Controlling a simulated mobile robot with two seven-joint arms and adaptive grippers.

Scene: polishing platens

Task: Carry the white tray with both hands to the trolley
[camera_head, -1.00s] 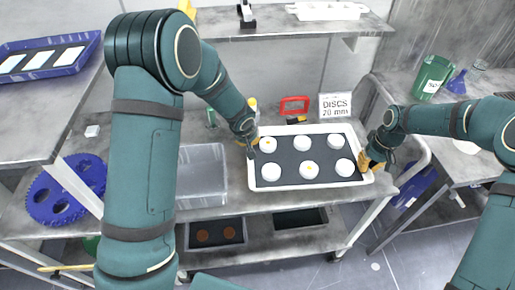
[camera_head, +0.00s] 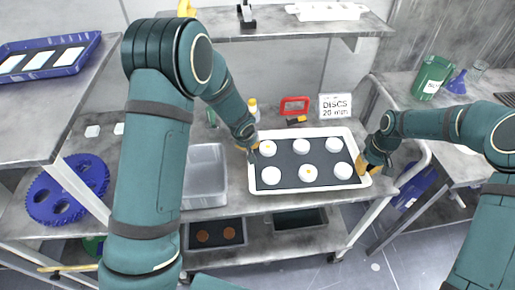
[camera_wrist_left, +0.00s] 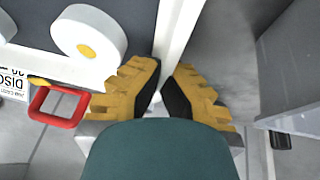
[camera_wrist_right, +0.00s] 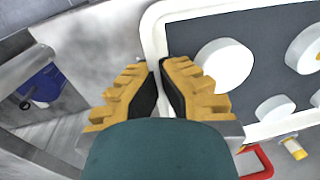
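The white tray (camera_head: 309,190) has a dark grey floor and carries several white discs (camera_head: 271,175), some with a yellow mark. It is over the top of a grey metal trolley-like stand (camera_head: 235,208); I cannot tell whether it touches. My left gripper (camera_head: 250,150) is at the tray's left end, its yellow fingers (camera_wrist_left: 168,72) on either side of the rim (camera_wrist_left: 177,35). My right gripper (camera_head: 368,167) is at the right end, its fingers (camera_wrist_right: 160,68) likewise closed about the rim (camera_wrist_right: 151,35). Both fingertip contacts are partly hidden.
A clear bin (camera_head: 204,200) stands left of the tray. Behind it are a red frame (camera_head: 294,105), a "DISCS 20 mm" sign (camera_head: 335,106) and a small bottle (camera_head: 253,108). A blue platen (camera_head: 60,200) lies left. Benches flank both sides; a green container (camera_head: 432,76) stands right.

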